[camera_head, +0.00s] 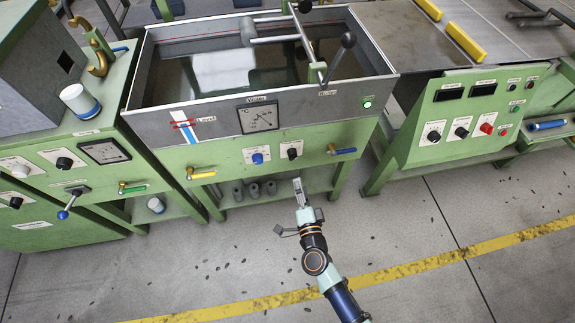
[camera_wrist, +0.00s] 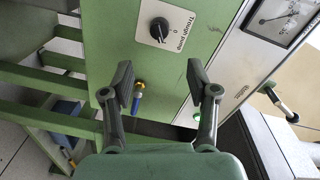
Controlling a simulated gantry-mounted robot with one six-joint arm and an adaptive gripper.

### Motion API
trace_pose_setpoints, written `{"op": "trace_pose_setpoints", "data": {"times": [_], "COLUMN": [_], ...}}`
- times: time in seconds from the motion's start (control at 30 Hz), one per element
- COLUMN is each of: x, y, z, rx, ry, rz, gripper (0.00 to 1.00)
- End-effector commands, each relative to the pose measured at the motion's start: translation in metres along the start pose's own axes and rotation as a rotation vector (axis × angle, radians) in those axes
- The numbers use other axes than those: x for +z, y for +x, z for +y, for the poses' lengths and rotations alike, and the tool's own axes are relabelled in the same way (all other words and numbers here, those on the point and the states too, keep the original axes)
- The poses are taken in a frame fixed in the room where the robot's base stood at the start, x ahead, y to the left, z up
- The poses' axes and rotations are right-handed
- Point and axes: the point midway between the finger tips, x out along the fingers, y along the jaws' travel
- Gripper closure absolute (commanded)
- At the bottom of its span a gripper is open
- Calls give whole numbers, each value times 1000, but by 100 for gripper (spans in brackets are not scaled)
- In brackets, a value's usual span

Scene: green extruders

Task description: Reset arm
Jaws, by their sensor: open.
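My gripper (camera_head: 299,189) is in front of the green extruder's middle unit, below its control panel and over the floor side of the lower shelf. In the wrist view my gripper (camera_wrist: 168,92) is open, with its two dark fingers spread apart and nothing between them. Beyond the fingers is the green panel (camera_wrist: 190,50) with a black trough pump knob (camera_wrist: 159,29). A valve handle with yellow and blue parts (camera_wrist: 138,98) shows between the fingers, beyond them. My arm comes in from the bottom of the head view.
A water trough (camera_head: 143,75) with a bar frame (camera_head: 303,38) across it tops the middle unit. Levers such as the blue one (camera_head: 342,151) stick out from the panel. Grey cylinders (camera_head: 254,189) sit on the lower shelf. The floor in front (camera_head: 430,215) is open, with dark scraps scattered.

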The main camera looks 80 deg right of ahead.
Motion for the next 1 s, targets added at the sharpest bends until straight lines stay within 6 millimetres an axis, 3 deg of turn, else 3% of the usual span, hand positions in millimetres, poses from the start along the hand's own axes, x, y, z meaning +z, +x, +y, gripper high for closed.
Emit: {"op": "trace_pose_setpoints", "data": {"times": [0.33, 0.47, 0.57, 0.67, 0.73, 0.9, 1.0], "x": [0, 21, 63, 115, 150, 218, 236], "y": [0, 3, 1, -18, -42, -128, -187], "z": [0, -36, -100, -176, -225, -335, -387], "rx": [0, -60, -170, -308, -405, -638, -745], "ry": [0, -31, -101, -215, -313, -634, -875], "rz": [-1, -81, -234, -424, -554, -839, -958], "gripper": [41, 41, 41, 41, 41, 41, 41]}}
